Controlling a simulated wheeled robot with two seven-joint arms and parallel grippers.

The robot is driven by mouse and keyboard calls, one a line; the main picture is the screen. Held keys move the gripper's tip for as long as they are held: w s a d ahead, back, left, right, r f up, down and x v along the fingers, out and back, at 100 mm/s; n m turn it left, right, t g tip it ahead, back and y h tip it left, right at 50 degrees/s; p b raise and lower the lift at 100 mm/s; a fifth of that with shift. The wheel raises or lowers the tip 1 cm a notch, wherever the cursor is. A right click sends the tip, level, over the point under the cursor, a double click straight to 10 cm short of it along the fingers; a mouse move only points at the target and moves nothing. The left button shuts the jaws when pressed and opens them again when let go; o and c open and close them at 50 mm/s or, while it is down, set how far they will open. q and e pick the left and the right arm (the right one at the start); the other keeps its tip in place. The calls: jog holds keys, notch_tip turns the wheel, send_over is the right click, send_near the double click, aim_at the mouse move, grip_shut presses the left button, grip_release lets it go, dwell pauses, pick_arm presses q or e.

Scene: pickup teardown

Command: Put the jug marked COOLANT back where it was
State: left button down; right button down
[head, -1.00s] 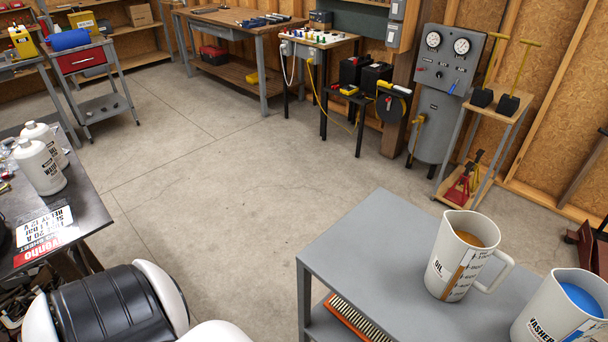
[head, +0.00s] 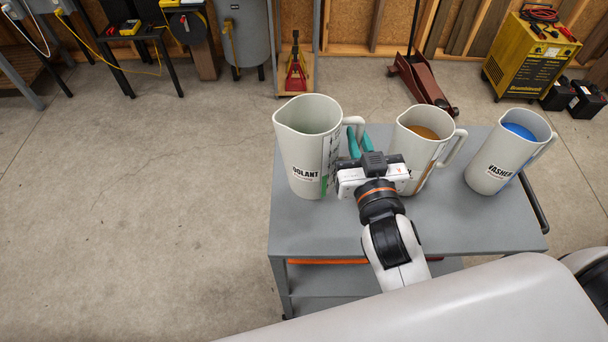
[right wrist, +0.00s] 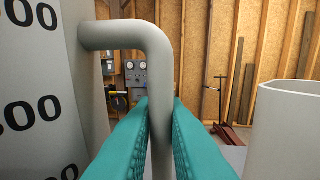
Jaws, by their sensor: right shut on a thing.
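The COOLANT jug (head: 308,150) is pale grey with a green-striped scale, upright over the left part of the grey cart top (head: 440,215). Its visible interior is pale, with no liquid showing. My right gripper (head: 357,142) is shut on its handle; the right wrist view shows the handle (right wrist: 158,90) between the teal fingers. The jug's scaled wall (right wrist: 35,90) is on the left there. I cannot tell whether its base touches the cart. The oil jug (head: 412,125), with amber liquid, stands right of the gripper and is partly hidden by it. My left gripper is out of view.
The WASHER jug (head: 500,155), with blue liquid, stands at the cart's right end. The front of the cart top is clear. Open floor (head: 130,220) lies to the left. A red-brown floor jack (head: 420,80) and a yellow machine (head: 528,60) stand behind.

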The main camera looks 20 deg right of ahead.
notch_tip(320, 180, up, 4)
jog(key=w+d+m+h, duration=0.2)
jog(key=h, duration=0.1)
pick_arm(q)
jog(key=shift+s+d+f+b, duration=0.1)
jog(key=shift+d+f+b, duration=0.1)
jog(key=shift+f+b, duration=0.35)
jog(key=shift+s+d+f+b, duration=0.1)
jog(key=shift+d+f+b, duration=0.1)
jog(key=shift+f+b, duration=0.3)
pick_arm(e)
notch_tip(320, 180, down, 9)
jog(key=shift+w+g, duration=0.2)
jog(key=shift+g, duration=0.1)
jog(key=shift+d+f, duration=0.1)
jog(key=shift+f, duration=0.2)
jog(key=c, duration=1.5)
grip_release()
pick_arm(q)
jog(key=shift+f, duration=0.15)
pick_arm(e)
jog(key=shift+o, duration=0.2)
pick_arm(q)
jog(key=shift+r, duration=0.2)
pick_arm(e)
jog(key=shift+r, duration=0.15)
